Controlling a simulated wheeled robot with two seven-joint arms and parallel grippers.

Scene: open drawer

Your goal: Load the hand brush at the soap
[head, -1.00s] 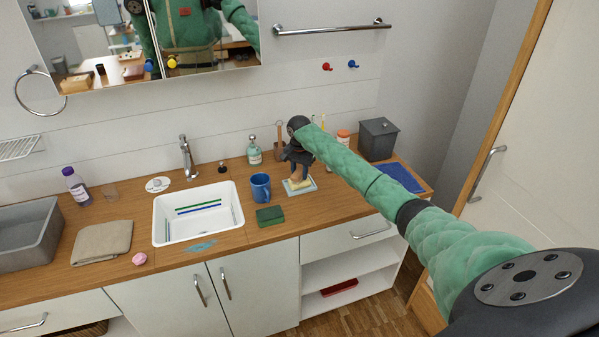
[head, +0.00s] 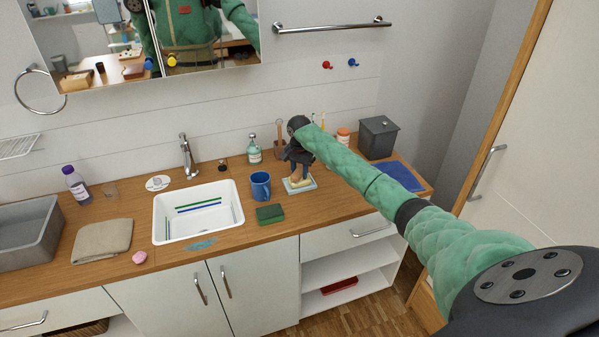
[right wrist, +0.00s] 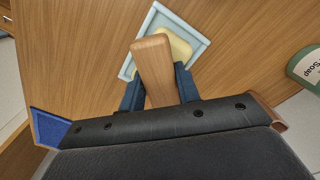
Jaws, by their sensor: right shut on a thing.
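My right gripper (head: 297,166) is shut on the wooden hand brush (right wrist: 155,65), just above the soap dish. The brush's wooden body points up between the dark fingers (right wrist: 158,92) in the right wrist view; its bristles are hidden there. The pale yellow soap (right wrist: 180,46) sits in a light blue square dish (right wrist: 196,30), partly covered by the brush. The dish (head: 311,185) shows in the head view under the gripper. I cannot tell whether the brush touches the soap. My left gripper is not in view.
A blue mug (head: 260,186) and a green sponge (head: 270,214) stand left of the dish. A soap bottle (head: 254,150) stands behind. A blue cloth (head: 402,177) and grey bin (head: 378,138) are at right. The sink (head: 197,228) is further left.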

